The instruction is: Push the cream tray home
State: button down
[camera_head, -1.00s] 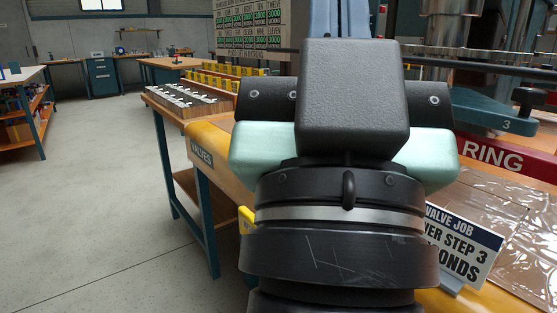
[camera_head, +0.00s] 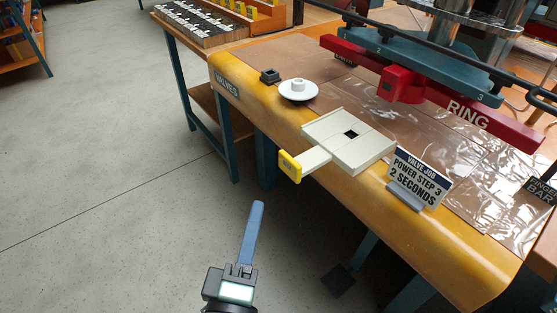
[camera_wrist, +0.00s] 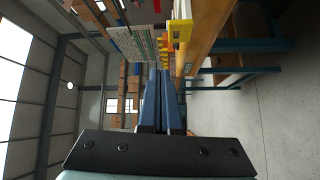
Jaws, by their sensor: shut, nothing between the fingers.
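The cream tray (camera_head: 314,159) sticks out of the left front side of a cream block (camera_head: 350,141) at the table's front edge. A yellow pull (camera_head: 289,166) is on the tray's outer end, overhanging the edge. My gripper (camera_head: 258,206) is below and left of the yellow pull in the head view, apart from it, over open floor. Its blue fingers are together and empty. In the wrist view my gripper (camera_wrist: 160,74) points toward the table side, and the yellow pull (camera_wrist: 179,31) shows above the fingertips. How far the tray reaches inside the block is hidden.
A white round part (camera_head: 297,90) and a small black holder (camera_head: 269,76) stand left of the block. A "Valve job" sign (camera_head: 416,178) stands right of it. A red and teal press (camera_head: 420,80) is behind. The floor (camera_head: 120,190) at left is clear.

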notch_tip(320, 180, down, 2)
jog(key=s+n, duration=0.2)
jog(key=p, duration=0.1)
send_near(284, 161)
jog(key=w+a, duration=0.2)
jog(key=w, duration=0.1)
jog(key=shift+w+d+r+g+p, duration=0.15)
jog(key=shift+w+d+p, duration=0.2)
jog(key=shift+w+d, duration=0.25)
jog(key=shift+w+d+r+g+p, duration=0.15)
jog(key=shift+w+d+p, duration=0.15)
jog(key=shift+w+d, duration=0.25)
jog(key=shift+w+d+f, duration=0.15)
jog(key=shift+w+d, duration=0.05)
jog(key=shift+d, duration=0.15)
